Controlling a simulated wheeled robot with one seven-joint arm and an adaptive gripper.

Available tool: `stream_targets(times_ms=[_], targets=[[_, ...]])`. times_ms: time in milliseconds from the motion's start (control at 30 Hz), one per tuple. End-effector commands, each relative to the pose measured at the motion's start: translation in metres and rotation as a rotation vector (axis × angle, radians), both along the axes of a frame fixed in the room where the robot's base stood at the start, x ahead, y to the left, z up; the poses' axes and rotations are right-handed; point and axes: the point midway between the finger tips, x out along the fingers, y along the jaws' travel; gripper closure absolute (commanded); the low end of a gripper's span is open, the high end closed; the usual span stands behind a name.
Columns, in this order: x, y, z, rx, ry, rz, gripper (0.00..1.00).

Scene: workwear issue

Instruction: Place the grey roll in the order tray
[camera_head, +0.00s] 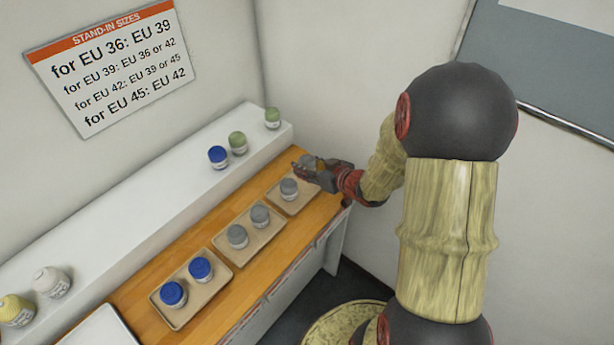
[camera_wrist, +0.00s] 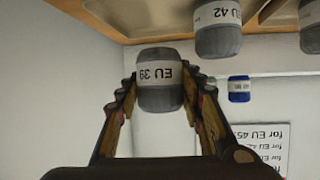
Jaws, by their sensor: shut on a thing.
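My gripper (camera_wrist: 158,85) is shut on a grey roll (camera_wrist: 160,97) with a white band reading EU 39, upside down in the wrist view. In the head view my gripper (camera_head: 309,169) is at the far end of the wooden counter, over or beside the farthest tan tray (camera_head: 301,203); it mostly hides the held roll. Another grey roll (camera_head: 289,189) stands in that tray. In the wrist view a grey roll marked EU 42 (camera_wrist: 218,40) is close to the held one, apart from it. I cannot tell which tray is the order tray.
The middle tray (camera_head: 245,257) holds two grey rolls and the near tray (camera_head: 180,318) two blue ones. On the white ledge (camera_head: 150,186) stand a blue roll (camera_head: 217,157), two green ones, and a white and a yellowish one. A sizes sign (camera_head: 112,67) hangs above.

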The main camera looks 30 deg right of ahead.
Motion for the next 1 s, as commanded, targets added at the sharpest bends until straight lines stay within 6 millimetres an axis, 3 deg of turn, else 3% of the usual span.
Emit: stream_targets(times_ms=[100, 367, 567, 1000], targets=[[0.01, -0.006, -0.015, 0.0, -0.001, 0.001, 0.88], [0.02, -0.011, -0.028, -0.001, -0.001, 0.002, 0.88], [0.021, -0.012, -0.058, 0.0, -0.001, 0.0, 0.88], [0.021, -0.012, -0.062, -0.001, -0.002, 0.001, 0.88]])
